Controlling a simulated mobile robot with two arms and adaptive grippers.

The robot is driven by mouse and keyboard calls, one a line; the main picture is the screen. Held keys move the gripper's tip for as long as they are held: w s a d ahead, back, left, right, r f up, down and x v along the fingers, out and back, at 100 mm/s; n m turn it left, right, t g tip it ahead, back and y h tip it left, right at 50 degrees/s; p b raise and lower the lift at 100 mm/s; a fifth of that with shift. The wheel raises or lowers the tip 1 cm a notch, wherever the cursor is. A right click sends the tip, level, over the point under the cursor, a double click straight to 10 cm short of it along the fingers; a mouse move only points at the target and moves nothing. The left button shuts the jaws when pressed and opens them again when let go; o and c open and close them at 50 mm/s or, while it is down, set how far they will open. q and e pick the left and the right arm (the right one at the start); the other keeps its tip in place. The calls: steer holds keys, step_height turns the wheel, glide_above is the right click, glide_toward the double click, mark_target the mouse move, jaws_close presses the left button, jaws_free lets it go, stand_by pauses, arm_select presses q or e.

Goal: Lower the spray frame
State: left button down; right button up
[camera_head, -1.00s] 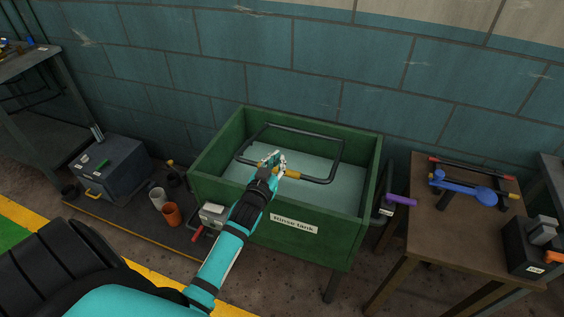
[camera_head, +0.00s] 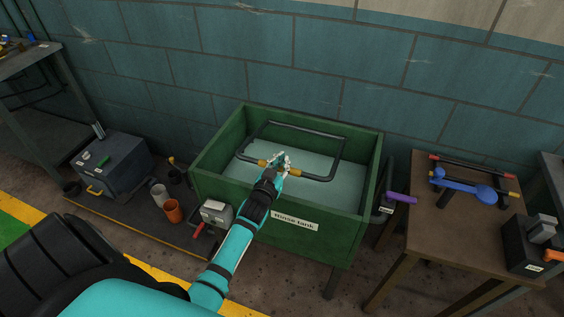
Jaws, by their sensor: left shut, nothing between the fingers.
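The spray frame (camera_head: 341,158) is a dark tubular loop with yellow grip sections (camera_head: 294,172) on its front bar. It lies within the green rinse tank (camera_head: 322,252), near the top of the tank's walls. My left gripper (camera_head: 280,157) is over the front bar, between the yellow sections. Its fingers are shut with nothing between them. Whether they touch the bar I cannot tell. The gripper hides the middle of the front bar. My right gripper is not in view.
A grey box with a red lever (camera_head: 215,213) is on the tank's front left. A purple handle (camera_head: 402,198) sticks out at the tank's right. A brown table (camera_head: 440,231) with blue and red tools stands to the right. Cups (camera_head: 173,211) and a grey case (camera_head: 112,168) are at left.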

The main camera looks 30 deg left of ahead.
arm_select(q)
steer(key=shift+t+y, duration=0.3)
steer(key=shift+t, duration=0.4)
steer(key=f+b, duration=0.2)
steer(key=b, duration=0.1)
steer(key=s+f+b, duration=0.1)
steer(key=f+b, duration=0.1)
steer(key=b, duration=0.1)
steer(key=shift+s+d+f, duration=0.1)
